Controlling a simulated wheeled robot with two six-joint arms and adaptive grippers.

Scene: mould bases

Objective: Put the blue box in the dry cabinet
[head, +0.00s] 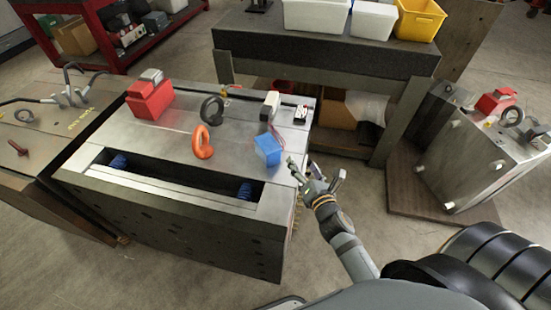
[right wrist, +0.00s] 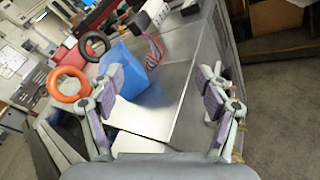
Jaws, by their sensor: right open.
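The blue box (head: 267,149) sits on the right part of the metal mould base, near its right edge. It also shows in the right wrist view (right wrist: 125,78), left of the middle, beyond the left finger. My right gripper (head: 314,172) is open and empty, just right of the blue box and apart from it, at the mould base's right edge. In the right wrist view the fingers (right wrist: 168,100) are spread wide with bare metal surface between them. My left gripper is not in view. I cannot identify a dry cabinet in these views.
On the mould base (head: 150,165) stand an orange ring (head: 203,142), a dark ring (head: 212,109), a red block (head: 150,99) and a white-black item (head: 270,104). A slot opens along its front. A workbench (head: 330,47) with bins stands behind; another metal block (head: 485,160) stands right.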

